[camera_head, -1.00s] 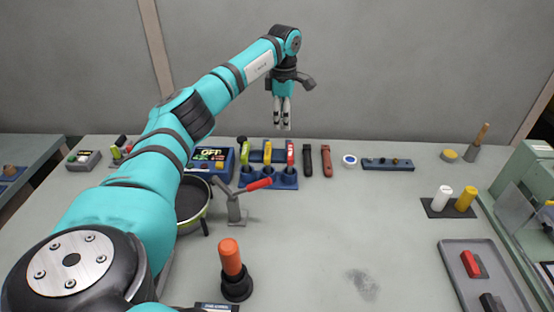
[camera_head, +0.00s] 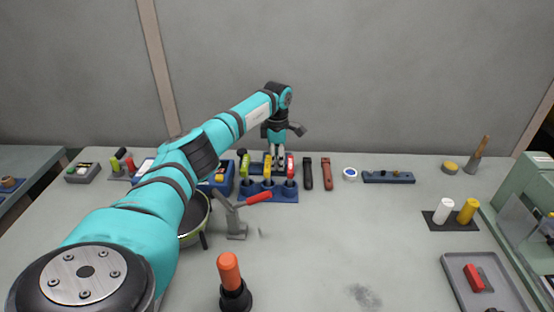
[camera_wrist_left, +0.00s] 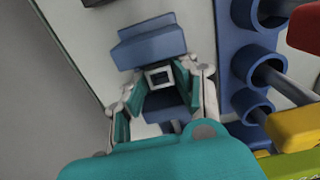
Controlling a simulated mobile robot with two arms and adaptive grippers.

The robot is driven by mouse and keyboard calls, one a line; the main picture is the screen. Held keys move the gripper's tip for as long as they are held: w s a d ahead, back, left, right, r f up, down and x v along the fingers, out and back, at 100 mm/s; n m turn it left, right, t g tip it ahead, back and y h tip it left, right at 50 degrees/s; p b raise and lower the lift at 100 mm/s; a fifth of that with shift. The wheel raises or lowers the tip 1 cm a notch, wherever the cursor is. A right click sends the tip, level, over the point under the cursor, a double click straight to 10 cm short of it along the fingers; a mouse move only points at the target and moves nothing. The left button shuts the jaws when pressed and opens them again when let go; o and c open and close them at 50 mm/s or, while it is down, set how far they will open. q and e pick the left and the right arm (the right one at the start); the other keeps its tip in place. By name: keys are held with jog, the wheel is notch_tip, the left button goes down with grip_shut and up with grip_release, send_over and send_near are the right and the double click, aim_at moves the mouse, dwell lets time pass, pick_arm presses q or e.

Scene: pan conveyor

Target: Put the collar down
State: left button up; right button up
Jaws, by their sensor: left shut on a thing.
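My left gripper (camera_head: 278,165) is low at the back of the bench, behind the blue tool rack. In the left wrist view its fingers (camera_wrist_left: 162,88) are shut on a small pale square ring with a dark opening, which looks like the collar (camera_wrist_left: 152,76). A blue block-like fixture (camera_wrist_left: 150,47) lies just beyond the collar. Whether the collar touches it I cannot tell. In the head view the collar is too small and hidden to make out. My right gripper is not in view.
The blue rack (camera_head: 268,196) with coloured-handled tools stands right in front of the gripper; its round sockets (camera_wrist_left: 268,75) are close on the right in the wrist view. The bench's middle right is clear.

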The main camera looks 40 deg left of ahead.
pick_arm(q)
jog(key=shift+f, duration=0.1)
jog(key=o, duration=0.8)
notch_tip(320, 180, up, 12)
jog(key=shift+r+b, duration=0.25)
jog(key=shift+b, duration=0.05)
dwell(0.4)
